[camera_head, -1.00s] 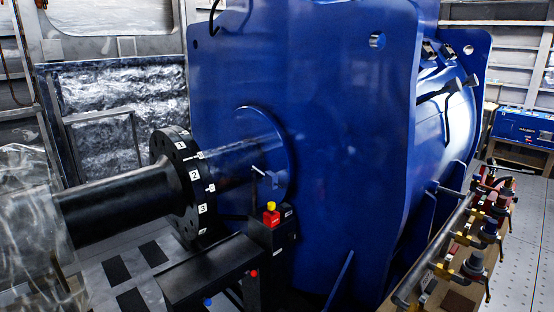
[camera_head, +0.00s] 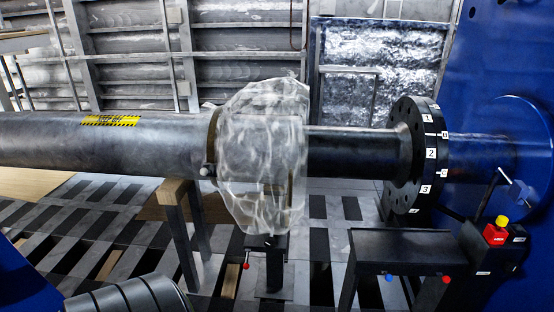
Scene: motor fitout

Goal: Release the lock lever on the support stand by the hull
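A dark support stand (camera_head: 272,262) stands below the shaft (camera_head: 80,140), under a part wrapped in clear plastic (camera_head: 262,150). A small lever with a red ball end (camera_head: 246,266) sticks out at the stand's left side. Whether it is the lock lever, and whether it is locked, I cannot tell. A black bench-like stand (camera_head: 405,248) at right carries a blue knob (camera_head: 389,278) and a red knob (camera_head: 446,279) at its front. Neither of my grippers is in view.
A black numbered flange (camera_head: 412,155) meets the blue motor housing (camera_head: 500,80) at right. A black box with a red and yellow button (camera_head: 495,235) stands before it. A wooden-topped trestle (camera_head: 180,225) is left of the stand. A ribbed dark cylinder (camera_head: 140,295) fills the lower left.

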